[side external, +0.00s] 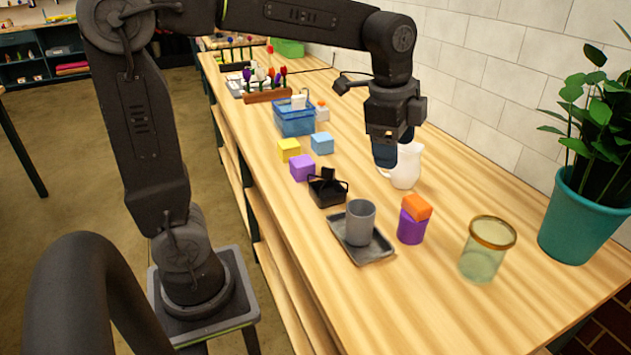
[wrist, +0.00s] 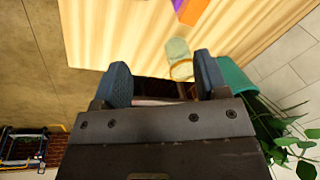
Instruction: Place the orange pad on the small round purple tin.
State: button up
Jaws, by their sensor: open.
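The orange pad (side external: 417,206) is a small block-like piece resting on top of the purple tin (side external: 411,229), set slightly toward its right side. The pad also shows at the top edge of the wrist view (wrist: 192,11), with a bit of the purple tin (wrist: 178,4) beside it. My gripper (side external: 384,164) is above the table, behind and to the left of the tin, apart from the pad. In the wrist view its two blue-grey fingers (wrist: 162,80) are spread wide with nothing held between them.
A white pitcher (side external: 406,167) stands close beside my gripper. A grey cup (side external: 360,222) is on a dark tray (side external: 376,251) left of the tin. A glass jar (side external: 482,262) and a potted plant (side external: 580,222) stand to the right. Several cubes and a blue basket (side external: 294,121) are farther back.

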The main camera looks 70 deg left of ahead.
jog(key=s+f+n+t, duration=0.3)
jog(key=s+n, duration=0.8)
jog(key=s, duration=0.4)
jog(key=shift+d+f, duration=0.2)
jog(key=shift+f, duration=0.2)
